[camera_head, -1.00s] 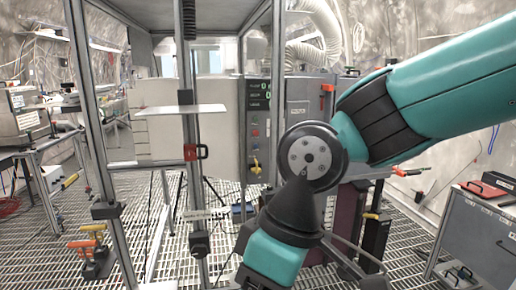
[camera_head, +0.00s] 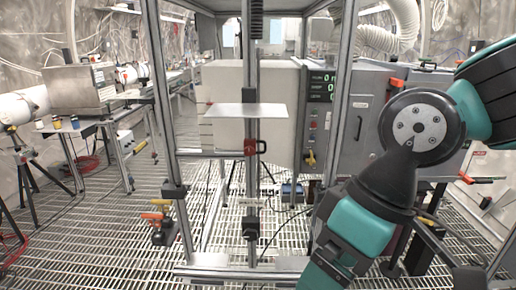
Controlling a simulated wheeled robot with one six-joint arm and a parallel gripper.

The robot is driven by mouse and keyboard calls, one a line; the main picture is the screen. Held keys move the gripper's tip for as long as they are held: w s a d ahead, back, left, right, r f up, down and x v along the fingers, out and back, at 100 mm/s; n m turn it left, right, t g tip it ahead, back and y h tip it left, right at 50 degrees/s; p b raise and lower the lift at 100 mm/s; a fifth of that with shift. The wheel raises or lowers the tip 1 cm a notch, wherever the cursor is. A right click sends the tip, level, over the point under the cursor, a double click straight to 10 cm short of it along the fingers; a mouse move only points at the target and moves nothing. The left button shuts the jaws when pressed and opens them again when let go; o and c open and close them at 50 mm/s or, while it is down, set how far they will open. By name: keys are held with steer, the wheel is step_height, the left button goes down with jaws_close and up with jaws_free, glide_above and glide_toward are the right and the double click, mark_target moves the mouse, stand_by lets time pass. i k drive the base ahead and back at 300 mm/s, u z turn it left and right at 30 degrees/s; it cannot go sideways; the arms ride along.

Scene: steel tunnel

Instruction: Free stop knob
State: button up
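A grey control panel with a green display (camera_head: 321,88) stands behind the metal frame, just left of my arm. Small buttons run down it, and a small yellow item (camera_head: 311,158) sits at its lower end. These parts are too small to tell which is the stop knob or what holds it. A red handle (camera_head: 250,147) is on the frame's middle post, below a pale flat plate (camera_head: 245,110). My teal and black arm fills the right side and bends down to the bottom edge. My gripper cannot be made out.
The metal frame's upright post (camera_head: 162,100) and low base beam (camera_head: 235,272) stand between me and the panel. Orange and yellow handled clamps (camera_head: 158,210) are low at left. A workbench (camera_head: 115,118) stands further left. Open grating floor (camera_head: 100,245) lies front left.

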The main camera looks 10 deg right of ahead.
mark_target(249, 150)
steer(key=k, duration=1.15)
steer(key=u, duration=1.1)
steer(key=i, duration=1.35)
steer(key=z, duration=0.9)
steer(key=i, duration=0.7)
steer(key=z, duration=0.15)
